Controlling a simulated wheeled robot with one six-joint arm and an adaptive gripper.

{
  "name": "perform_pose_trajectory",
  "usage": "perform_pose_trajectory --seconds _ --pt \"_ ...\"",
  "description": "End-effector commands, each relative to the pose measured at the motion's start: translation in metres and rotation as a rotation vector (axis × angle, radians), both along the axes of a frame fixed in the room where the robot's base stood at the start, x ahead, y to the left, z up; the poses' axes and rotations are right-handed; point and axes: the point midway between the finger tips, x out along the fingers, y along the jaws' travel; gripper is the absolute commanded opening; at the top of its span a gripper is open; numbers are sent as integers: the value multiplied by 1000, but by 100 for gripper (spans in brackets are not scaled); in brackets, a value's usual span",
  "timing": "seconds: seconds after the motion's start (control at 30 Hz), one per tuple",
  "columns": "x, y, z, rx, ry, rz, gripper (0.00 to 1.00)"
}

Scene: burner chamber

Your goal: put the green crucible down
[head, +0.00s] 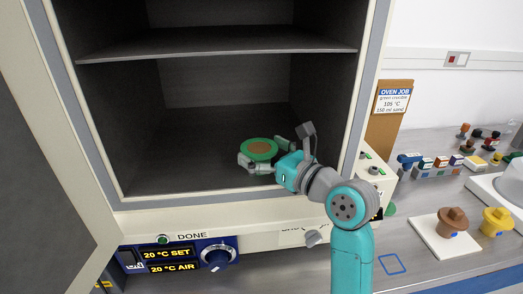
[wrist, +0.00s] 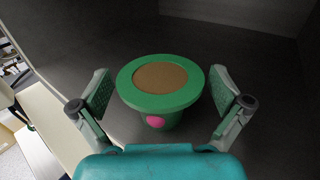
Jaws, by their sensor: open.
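The green crucible (head: 259,148) stands upright on the floor of the oven chamber (head: 180,165), near the front right. It is filled with brown sand, and in the wrist view the crucible (wrist: 160,117) shows a pink mark on its front side. My gripper (head: 258,163) reaches in through the open front. In the wrist view my gripper (wrist: 160,92) is open, with one finger on each side of the crucible and a gap between each finger and its wall. The crucible's base is partly hidden below its rim.
A shelf (head: 215,42) spans the chamber above. The oven door (head: 45,150) stands open at left. On the right bench are a brown crucible (head: 453,220) on a white plate, a yellow one (head: 496,222), and a rack of coloured blocks (head: 437,170). The chamber floor at left is clear.

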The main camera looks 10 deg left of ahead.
Motion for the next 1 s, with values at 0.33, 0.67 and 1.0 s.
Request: perform_pose_trajectory --seconds 0.33,0.67,1.0 --pt "-34 -44 0 1 -1 -4 100" --pt "-68 -86 0 1 -1 -3 100" --pt "-75 -94 0 0 0 0 100"
